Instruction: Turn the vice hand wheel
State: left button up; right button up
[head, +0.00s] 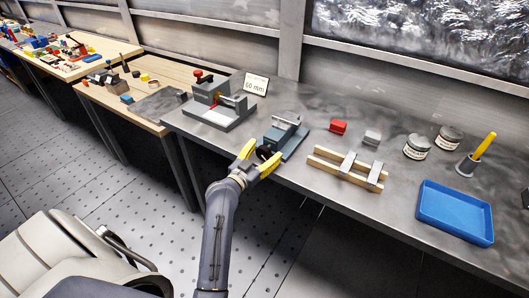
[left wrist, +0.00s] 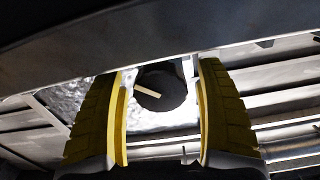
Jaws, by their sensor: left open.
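The blue-grey vice (head: 284,137) stands near the front edge of the grey metal bench. Its dark round hand wheel shows in the left wrist view (left wrist: 172,94), with a pale handle (left wrist: 148,91) across it. In the head view the wheel is mostly hidden by my gripper. My left gripper (head: 259,158), with yellow fingers, is open at the front of the vice. In the left wrist view the wheel appears between the two open fingers (left wrist: 162,110), with gaps on both sides; I cannot tell how deep it sits. My right gripper is not in view.
Left is another grey fixture (head: 215,112) beside a "60 mm" sign (head: 256,84).

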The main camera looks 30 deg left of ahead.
pick_arm(q)
jog(key=c, duration=1.3)
jog(key=shift+n, duration=0.3)
jog(key=shift+n, duration=1.9)
jog(key=o, duration=1.3)
jog(key=shift+s, duration=0.1)
